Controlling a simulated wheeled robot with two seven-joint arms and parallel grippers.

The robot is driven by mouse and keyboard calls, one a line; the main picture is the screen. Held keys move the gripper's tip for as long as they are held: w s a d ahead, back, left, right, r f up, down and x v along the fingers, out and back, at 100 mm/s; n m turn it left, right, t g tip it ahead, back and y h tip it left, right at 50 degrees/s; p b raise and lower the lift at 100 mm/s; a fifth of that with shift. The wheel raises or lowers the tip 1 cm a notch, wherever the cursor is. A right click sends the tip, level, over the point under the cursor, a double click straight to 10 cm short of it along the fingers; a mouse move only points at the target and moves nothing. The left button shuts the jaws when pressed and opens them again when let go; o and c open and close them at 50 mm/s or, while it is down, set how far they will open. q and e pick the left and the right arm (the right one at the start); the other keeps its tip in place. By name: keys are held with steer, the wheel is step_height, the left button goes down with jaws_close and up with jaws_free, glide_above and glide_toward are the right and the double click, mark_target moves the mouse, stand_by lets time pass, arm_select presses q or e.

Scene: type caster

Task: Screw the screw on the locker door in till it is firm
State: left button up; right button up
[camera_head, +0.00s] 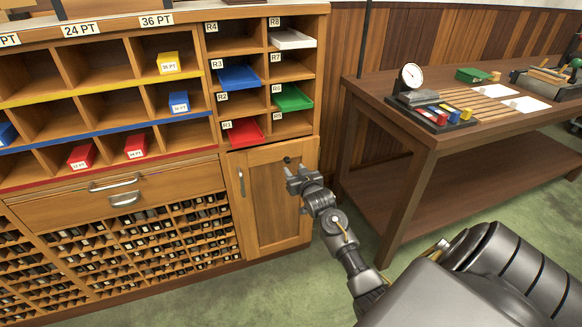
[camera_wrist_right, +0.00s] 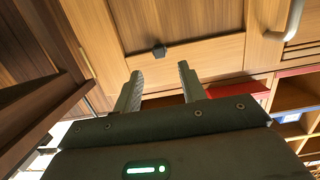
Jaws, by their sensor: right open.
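The locker door (camera_head: 262,205) is a light wooden panel at the lower right of the cabinet, and it appears closed. The screw (camera_head: 287,160) is a small dark knob-like piece near the top of the door. In the right wrist view the dark screw (camera_wrist_right: 159,50) stands out from the wood (camera_wrist_right: 200,60), ahead of the fingertips and between their lines. My right gripper (camera_head: 292,176) is open and empty in front of the door, just below the screw in the head view. Its two fingers (camera_wrist_right: 160,73) are apart and do not touch the screw. My left gripper is not in view.
A metal handle (camera_head: 241,182) is on the door's left side. Above are cubbies with a red tray (camera_head: 244,132), a blue tray (camera_head: 238,77) and a green tray (camera_head: 292,98). A workbench (camera_head: 420,125) stands to the right, with green floor between.

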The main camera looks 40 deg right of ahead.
mark_target(288, 162)
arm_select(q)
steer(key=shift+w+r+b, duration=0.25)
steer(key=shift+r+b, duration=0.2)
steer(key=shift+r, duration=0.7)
arm_select(e)
steer(key=shift+x, duration=3.1)
jaws_close()
